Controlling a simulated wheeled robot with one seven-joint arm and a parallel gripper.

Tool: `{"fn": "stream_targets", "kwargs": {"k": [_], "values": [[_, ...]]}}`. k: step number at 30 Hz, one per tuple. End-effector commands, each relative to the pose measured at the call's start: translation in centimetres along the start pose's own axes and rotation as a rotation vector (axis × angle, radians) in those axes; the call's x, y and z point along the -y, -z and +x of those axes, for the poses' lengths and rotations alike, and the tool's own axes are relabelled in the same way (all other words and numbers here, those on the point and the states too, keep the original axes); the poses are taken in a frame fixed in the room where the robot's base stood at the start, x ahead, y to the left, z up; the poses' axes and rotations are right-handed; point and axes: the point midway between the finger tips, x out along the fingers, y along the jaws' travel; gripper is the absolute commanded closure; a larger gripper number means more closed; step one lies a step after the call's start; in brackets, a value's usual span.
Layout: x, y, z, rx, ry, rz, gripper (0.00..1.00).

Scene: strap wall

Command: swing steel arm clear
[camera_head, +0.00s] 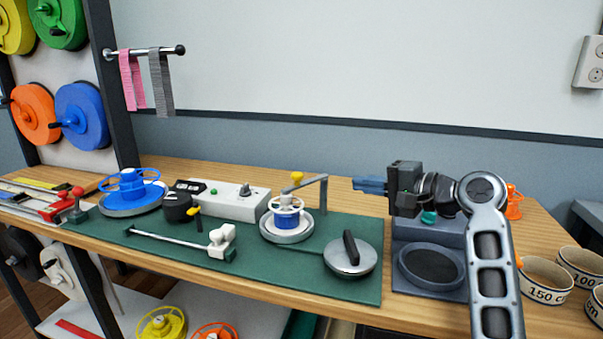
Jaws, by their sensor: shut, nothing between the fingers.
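A steel arm (313,183) with a yellow knob (297,177) at its left end stands on the green base plate (300,268). It is a bent bar on an upright post, and its level part reaches left above a white and blue spool (287,215). The spool sits on a round grey plate. I cannot tell whether the arm touches it. My gripper (358,185) is at the right of the steel arm, its blue fingers pointing left. The fingers are shut and empty, apart from the arm in the picture.
A round grey lid (351,258) with a black handle lies at the front right of the base plate. A white control box (232,201) stands behind. A steel rod (165,238) lies at front left. Straps hang from a wall peg (145,51).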

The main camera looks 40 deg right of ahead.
Motion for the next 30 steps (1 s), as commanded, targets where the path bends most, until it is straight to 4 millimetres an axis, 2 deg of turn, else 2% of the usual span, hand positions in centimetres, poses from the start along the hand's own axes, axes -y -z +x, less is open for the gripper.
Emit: {"fn": "stream_targets", "kwargs": {"k": [9, 14, 30], "values": [[0.0, 0.0, 0.1, 0.0, 0.0, 0.0, 1.0], [0.1, -0.1, 1.5, 0.003, 0.0, 0.0, 1.0], [0.1, -0.1, 11.4, 0.001, -0.001, -0.001, 1.0]]}}
